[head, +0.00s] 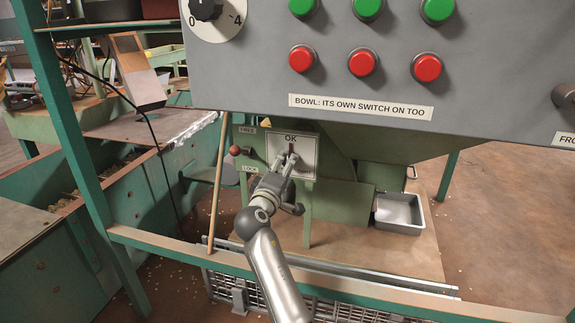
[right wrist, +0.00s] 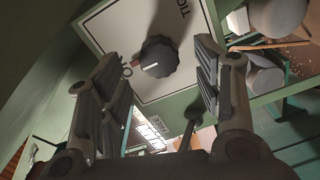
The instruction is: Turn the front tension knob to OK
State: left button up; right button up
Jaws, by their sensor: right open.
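A dark round tension knob (right wrist: 158,56) stands on a pale square plate (right wrist: 118,25) lettered OK and TIGHT in the right wrist view. A white line on the knob points roughly toward the red mark (right wrist: 134,63) beside OK. My right gripper (right wrist: 157,60) is open, with one finger on each side of the knob and visible gaps between. In the head view the plate (head: 306,150) has OK at its top, and my right gripper (head: 285,158) is in front of it, hiding the knob. My left gripper is in neither view.
A grey panel (head: 460,50) with green and red buttons overhangs the plate. A ball-ended lever (head: 235,150) sits left of the plate, between FREE and LOCK labels. A green rail (head: 370,276) crosses in front, below my arm. A metal tray (head: 399,212) stands at right.

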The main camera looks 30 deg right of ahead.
jog(key=shift+v, duration=1.75)
